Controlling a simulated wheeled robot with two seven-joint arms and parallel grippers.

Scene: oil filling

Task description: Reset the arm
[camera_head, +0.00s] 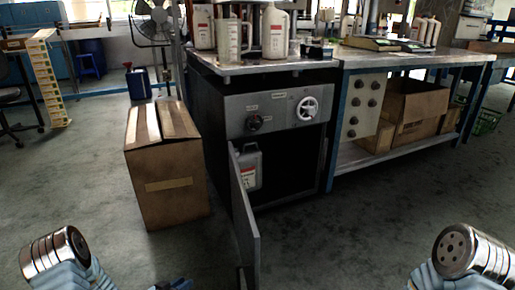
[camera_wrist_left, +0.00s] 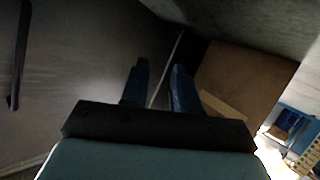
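My left arm comes in at the bottom left of the head view. A small blue part of my left gripper (camera_head: 175,285) shows at the bottom edge, in front of the open cabinet door (camera_head: 246,215). In the left wrist view the two dark blue fingers of my left gripper (camera_wrist_left: 158,88) stand apart with nothing between them. The grey door panel (camera_wrist_left: 75,70) with a dark handle (camera_wrist_left: 19,55) fills the left of that view. Part of my right arm shows at the bottom right of the head view; its gripper is out of view.
A cardboard box (camera_head: 166,180) stands left of the cabinet (camera_head: 277,115). A white-grey jug (camera_head: 248,168) stands inside the cabinet. Several bottles stand on top. A workbench (camera_head: 410,62) with boxes on its shelf extends right. The floor (camera_head: 345,230) in front is clear.

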